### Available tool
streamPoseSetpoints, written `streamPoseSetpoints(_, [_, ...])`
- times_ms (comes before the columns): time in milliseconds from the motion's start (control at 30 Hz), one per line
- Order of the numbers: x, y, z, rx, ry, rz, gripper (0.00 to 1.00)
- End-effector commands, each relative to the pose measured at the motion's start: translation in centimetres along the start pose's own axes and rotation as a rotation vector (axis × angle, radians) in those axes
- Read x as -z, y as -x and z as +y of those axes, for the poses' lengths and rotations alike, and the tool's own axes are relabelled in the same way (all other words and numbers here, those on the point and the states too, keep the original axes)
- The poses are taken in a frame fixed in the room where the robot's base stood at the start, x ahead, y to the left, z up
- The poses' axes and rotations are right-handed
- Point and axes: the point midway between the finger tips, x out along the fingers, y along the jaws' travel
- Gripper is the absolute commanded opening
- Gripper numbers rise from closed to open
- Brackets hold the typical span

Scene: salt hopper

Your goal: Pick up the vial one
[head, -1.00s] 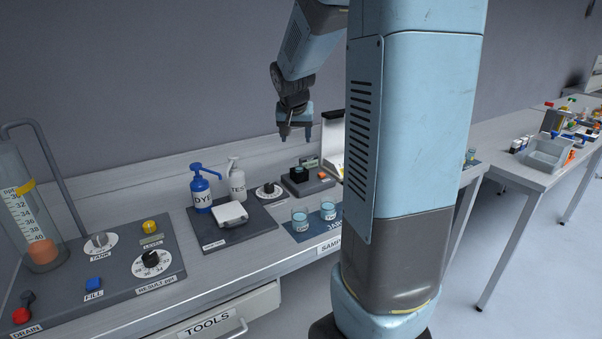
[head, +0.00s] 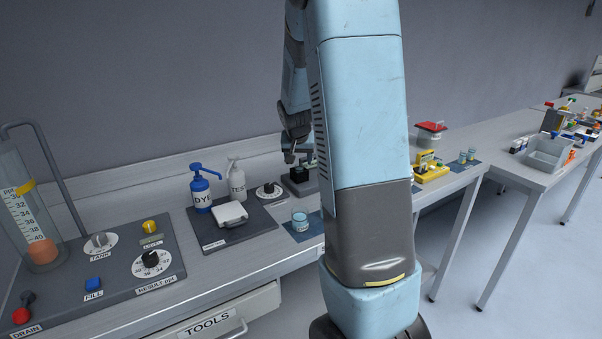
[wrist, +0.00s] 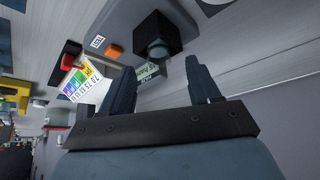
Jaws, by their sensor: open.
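A black block (wrist: 158,35) on a grey device plate shows in the wrist view, with a round, glassy top in it that may be a vial (wrist: 157,49). No label on it can be read. My gripper (wrist: 158,68) is open, with its two fingers apart and nothing between them. The round top appears beyond the fingertips, between their lines. In the head view my gripper (head: 298,157) is over the device with the black block (head: 301,173), partly hidden by my arm. A jar of bluish liquid (head: 300,222) stands on the blue mat in front.
Left of the device are a TEST bottle (head: 236,180), a blue DYE pump bottle (head: 200,190) and a round dial (head: 268,190). A colour chart (wrist: 82,80) and an orange button (wrist: 115,50) are near the block. A yellow device (head: 432,170) stands right of my arm.

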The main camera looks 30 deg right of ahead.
Motion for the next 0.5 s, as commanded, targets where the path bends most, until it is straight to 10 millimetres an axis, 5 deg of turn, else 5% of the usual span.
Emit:
streamPoseSetpoints(200, [-0.1, -2.2, 0.1, -0.001, 0.001, -0.002, 0.62])
streamPoseSetpoints(500, [-0.1, -2.5, 0.1, 0.000, 0.000, 0.000, 0.62])
